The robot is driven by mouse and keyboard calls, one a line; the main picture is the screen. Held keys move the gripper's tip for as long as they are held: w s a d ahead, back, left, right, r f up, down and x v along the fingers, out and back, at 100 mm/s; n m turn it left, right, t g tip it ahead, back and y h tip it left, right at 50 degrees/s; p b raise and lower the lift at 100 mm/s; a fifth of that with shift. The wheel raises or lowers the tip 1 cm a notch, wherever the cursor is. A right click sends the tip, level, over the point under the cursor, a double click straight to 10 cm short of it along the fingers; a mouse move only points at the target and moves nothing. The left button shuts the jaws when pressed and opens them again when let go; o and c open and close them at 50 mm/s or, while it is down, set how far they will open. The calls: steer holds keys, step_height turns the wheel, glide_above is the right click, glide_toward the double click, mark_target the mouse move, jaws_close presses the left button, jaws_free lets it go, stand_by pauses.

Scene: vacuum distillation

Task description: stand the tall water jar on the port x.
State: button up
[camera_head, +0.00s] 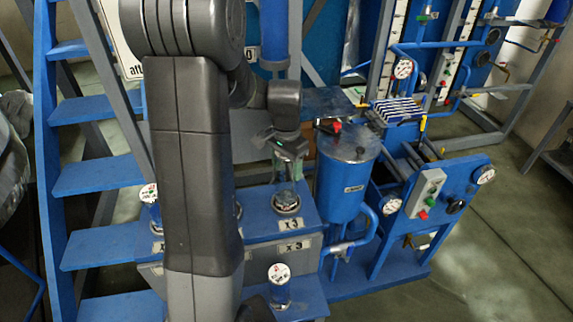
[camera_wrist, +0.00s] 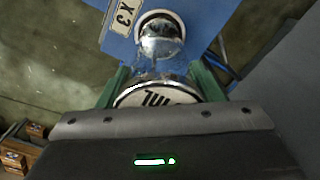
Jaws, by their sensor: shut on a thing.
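A clear glass jar with a lettered round top (camera_wrist: 157,96) is between the green fingers of my gripper (camera_wrist: 160,84), which is shut on it. In the head view my gripper (camera_head: 290,150) points down and the clear jar (camera_head: 287,176) hangs upright below it. The far end of the jar lines up with a round metal-ringed port (camera_head: 286,207) on the blue step, beside a label reading x3 (camera_head: 291,225). The port's ring (camera_wrist: 160,14) also shows in the wrist view, beyond the jar. I cannot tell whether the jar's base touches the port.
A gauge-topped jar (camera_head: 280,287) stands on the lower step below a second label (camera_head: 294,247). Another gauge-topped jar (camera_head: 150,205) stands at the left. A blue tank (camera_head: 343,180) is close on the right, with a valve panel (camera_head: 428,195) beyond. Blue stairs (camera_head: 95,175) rise at left.

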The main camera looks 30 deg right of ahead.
steer(key=shift+f, duration=0.2)
steer(key=o, duration=1.5)
steer(key=shift+o, duration=0.2)
step_height(320, 180, up, 12)
steer(key=shift+r+b, duration=0.2)
steer(key=shift+b, duration=0.25)
